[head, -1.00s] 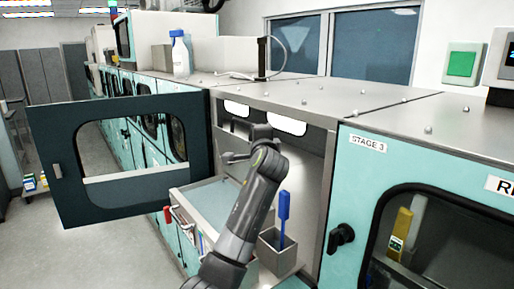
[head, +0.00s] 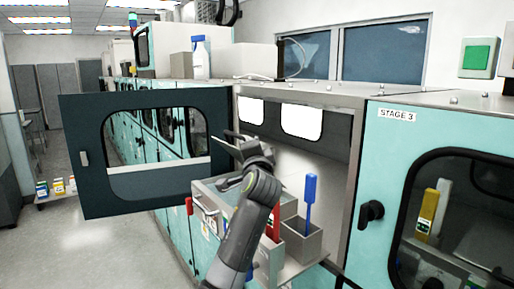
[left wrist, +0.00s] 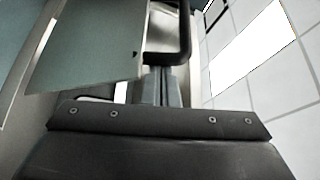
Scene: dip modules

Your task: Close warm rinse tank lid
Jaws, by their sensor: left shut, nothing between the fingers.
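An open dark-framed door with a window (head: 80,130) swings out to the left of an open bay (head: 330,160) in the teal machine row. No label names the warm rinse tank, so I cannot tell if this door is its lid. My left gripper (head: 230,140) is at the bay's left side, near the door's hinge-side edge; I cannot tell if it touches. In the left wrist view its fingers (left wrist: 160,88) are shut with nothing between them. A grey-green panel (left wrist: 85,50) fills the upper left there. My right gripper is not in view.
A grey holder (head: 302,243) with a blue-handled tool (head: 311,190) sits on the ledge right of my arm. A closed teal door marked STAGE 3 (head: 362,255) with a black knob (head: 370,212) is at right. A white bottle (head: 200,58) stands on top.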

